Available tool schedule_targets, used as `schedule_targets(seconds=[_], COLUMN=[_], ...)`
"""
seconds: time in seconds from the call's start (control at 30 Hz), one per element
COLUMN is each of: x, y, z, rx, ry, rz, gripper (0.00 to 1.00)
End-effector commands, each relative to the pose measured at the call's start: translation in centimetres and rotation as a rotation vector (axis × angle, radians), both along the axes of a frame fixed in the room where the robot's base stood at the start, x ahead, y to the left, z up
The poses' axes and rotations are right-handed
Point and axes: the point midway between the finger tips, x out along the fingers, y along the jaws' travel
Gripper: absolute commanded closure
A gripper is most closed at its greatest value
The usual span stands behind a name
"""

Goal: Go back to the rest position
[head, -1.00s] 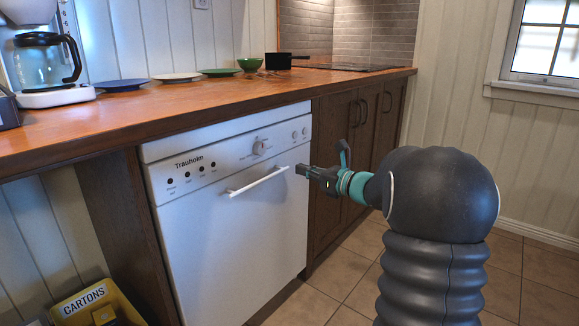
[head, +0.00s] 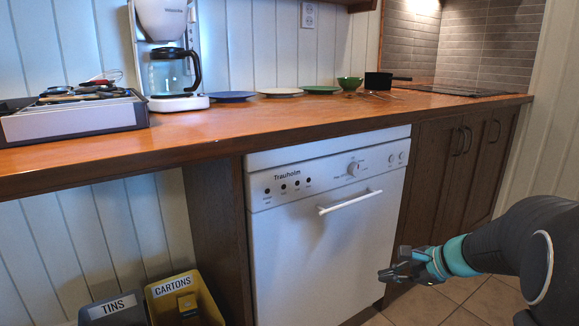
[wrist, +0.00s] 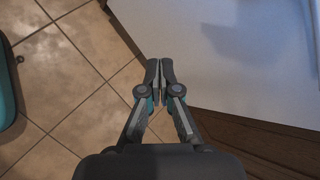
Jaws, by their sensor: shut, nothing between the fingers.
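My gripper (head: 385,275) is in front of the lower right part of the white dishwasher (head: 310,245) in the head view. In the wrist view my gripper (wrist: 160,64) points down toward the tiled floor (wrist: 70,75), beside the white dishwasher front (wrist: 255,50). Its two fingers are together with nothing between them. The dishwasher door is closed, with its white handle (head: 350,202) below the control panel.
A wooden counter (head: 300,120) runs above the dishwasher. Tins (head: 115,308) and cartons (head: 185,300) bins stand below at the left.

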Motion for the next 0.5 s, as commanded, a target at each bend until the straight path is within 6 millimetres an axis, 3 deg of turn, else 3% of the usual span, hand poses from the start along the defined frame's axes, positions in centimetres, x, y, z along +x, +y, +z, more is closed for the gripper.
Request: schedule_targets(seconds=[0.2,0.5], x=[-9.1,-18.2], y=[3.0,3.8], z=[0.2,2.3], rx=[-0.428,-0.895], ry=[-0.040,-0.124], rz=[0.419,0.883], gripper=[1.00,1.00])
